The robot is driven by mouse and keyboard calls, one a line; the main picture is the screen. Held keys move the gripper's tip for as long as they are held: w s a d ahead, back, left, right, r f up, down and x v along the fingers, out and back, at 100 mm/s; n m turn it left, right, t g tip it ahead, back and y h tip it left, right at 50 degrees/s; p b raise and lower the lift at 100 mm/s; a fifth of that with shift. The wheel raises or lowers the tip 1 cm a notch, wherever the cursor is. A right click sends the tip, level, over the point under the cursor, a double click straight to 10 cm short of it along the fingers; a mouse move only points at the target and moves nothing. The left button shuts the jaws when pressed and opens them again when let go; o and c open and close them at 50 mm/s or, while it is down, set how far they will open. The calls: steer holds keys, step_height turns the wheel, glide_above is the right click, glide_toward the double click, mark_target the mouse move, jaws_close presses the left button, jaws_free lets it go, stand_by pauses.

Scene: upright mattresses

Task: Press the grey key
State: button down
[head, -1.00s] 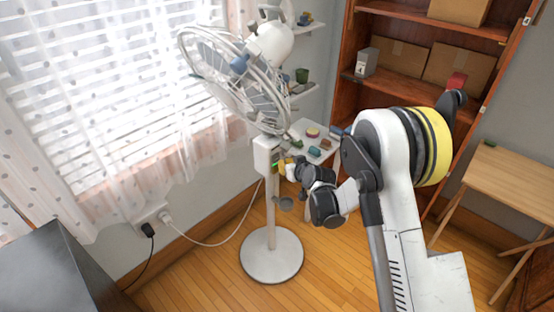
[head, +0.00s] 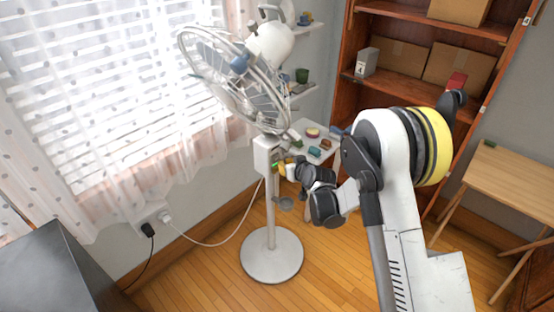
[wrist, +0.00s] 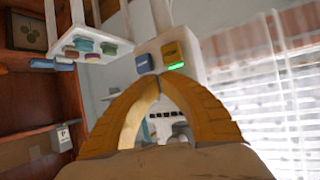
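The white pedestal fan (head: 272,200) stands by the window, with a control box (head: 265,152) on its pole. In the wrist view the box face (wrist: 190,68) carries a blue key (wrist: 144,63) and a yellow key (wrist: 173,54), with a lit green strip (wrist: 175,66) by the yellow one. I cannot make out a grey key; my fingers cover part of the box. My gripper (wrist: 153,78) has yellow fingers whose tips meet, with nothing seen between them. The tips are at or just before the box, close to both keys; contact cannot be told. In the head view my gripper (head: 281,168) is beside the box.
A small white table (head: 318,158) with several coloured items stands behind the fan. A brown shelf (head: 400,85) holds cardboard boxes. A wooden table (head: 515,180) is at right and a dark cabinet (head: 50,275) at lower left. A white cable (head: 215,243) runs from the fan to the wall.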

steer(key=shift+w+a, duration=0.1)
steer(key=shift+a, duration=0.05)
steer(key=shift+w+a, duration=0.15)
steer(key=shift+a, duration=0.05)
stand_by(0.3)
steer(key=shift+w+a, duration=0.35)
steer(key=shift+a, duration=0.05)
stand_by(0.8)
stand_by(0.3)
steer(key=shift+s+d, duration=0.6)
steer(key=shift+d, duration=0.15)
steer(key=s+d, duration=0.1)
steer(key=d, duration=0.1)
steer(key=s+d, duration=0.2)
stand_by(0.4)
stand_by(0.5)
